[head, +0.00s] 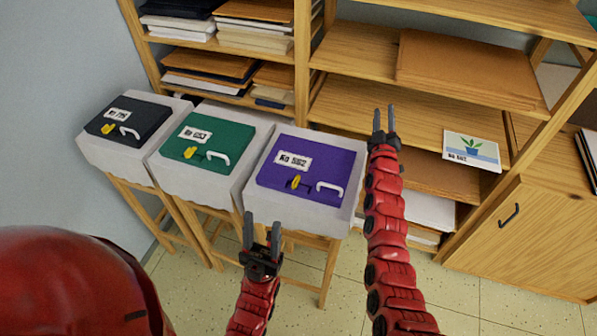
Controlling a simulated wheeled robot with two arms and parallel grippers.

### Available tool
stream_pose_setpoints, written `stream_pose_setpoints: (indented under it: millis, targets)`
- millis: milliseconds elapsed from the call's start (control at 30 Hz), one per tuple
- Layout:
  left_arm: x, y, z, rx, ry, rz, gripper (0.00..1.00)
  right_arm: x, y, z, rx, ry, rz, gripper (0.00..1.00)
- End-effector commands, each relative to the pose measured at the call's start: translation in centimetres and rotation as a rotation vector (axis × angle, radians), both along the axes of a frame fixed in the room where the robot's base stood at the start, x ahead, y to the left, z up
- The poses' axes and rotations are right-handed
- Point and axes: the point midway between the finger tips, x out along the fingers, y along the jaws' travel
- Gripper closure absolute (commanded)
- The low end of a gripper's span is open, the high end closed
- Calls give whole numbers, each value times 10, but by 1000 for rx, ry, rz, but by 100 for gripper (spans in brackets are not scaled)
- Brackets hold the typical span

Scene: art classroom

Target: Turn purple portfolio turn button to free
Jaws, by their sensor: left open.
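The purple portfolio (325,160) lies flat on a white-covered stand, with a label reading "No 562" and a white handle (330,190) at its front. Its yellow turn button (296,181) sits left of the handle, over a small dark fitting. The button looks roughly upright, slightly tilted; the fine detail is too small to tell. My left gripper (262,231) is open and empty, in front of and below the portfolio's front-left edge. My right gripper (384,120) is open and empty, just right of the portfolio's far right corner. Neither touches the button.
A wooden shelf (350,100) with folders rises behind. A plant-picture card (471,150) and a cabinet (525,230) are at right. The space above the purple portfolio is clear.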

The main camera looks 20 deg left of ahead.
Motion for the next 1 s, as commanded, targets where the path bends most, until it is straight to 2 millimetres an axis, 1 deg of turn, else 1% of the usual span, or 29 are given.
stream_pose_setpoints:
  millis: [33, 67, 100, 167, 200, 267, 300, 367, 400, 467, 500, 533, 600, 667, 700, 800, 833, 900, 1000]
  targets:
    - [0, 0, 10, 0, 0, 0, 50, 17, 34, 19, -79, 64, 62, 62]
    - [0, 0, 13, 0, 0, 0, 50, 24, 56, 23, -142, 110, 105, 62]
    - [0, 0, 17, 0, 0, 0, 50, 29, 85, 25, -230, 169, 171, 62]
    - [0, 0, 22, 0, 0, 0, 50, 29, 127, 32, -373, 242, 275, 62]
    - [0, 0, 26, 0, 0, 0, 50, 23, 154, 35, -474, 285, 354, 62]
    - [0, 0, 31, 0, 0, 0, 50, 8, 190, 43, -636, 336, 477, 62]
    - [0, 0, 35, 0, 0, 0, 50, -5, 210, 48, -749, 361, 561, 62]
    - [0, 0, 40, 0, 0, 0, 50, -31, 234, 55, -926, 393, 693, 62]
    - [0, 0, 44, 0, 0, 0, 50, -51, 245, 61, -1048, 408, 781, 62]
    - [0, 0, 49, 0, 0, 0, 50, -84, 254, 67, -1234, 429, 918, 62]
    - [0, 0, 52, 0, 0, 0, 50, -106, 255, 73, -1353, 438, 1006, 62]
    - [0, 0, 55, 0, 0, 0, 50, -123, 253, 76, -1441, 448, 1073, 62]
    - [0, 0, 60, 0, 0, 0, 50, -158, 241, 85, -1628, 470, 1217, 62]
    - [0, 0, 63, 0, 0, 0, 50, -184, 228, 94, -1759, 485, 1324, 62]
    - [0, 0, 65, 0, 0, 0, 50, -199, 218, 99, -1831, 502, 1389, 62]
    - [0, 0, 67, 0, 0, 0, 50, -224, 198, 110, -1956, 528, 1504, 62]
    - [0, 0, 68, 0, 0, 0, 50, -229, 194, 113, -1980, 535, 1530, 62]
    - [0, 0, 69, 0, 0, 0, 50, -237, 187, 116, -2015, 544, 1568, 62]
    - [0, 0, 72, 0, 0, 0, 50, -241, 183, 113, -2029, 553, 1590, 62]
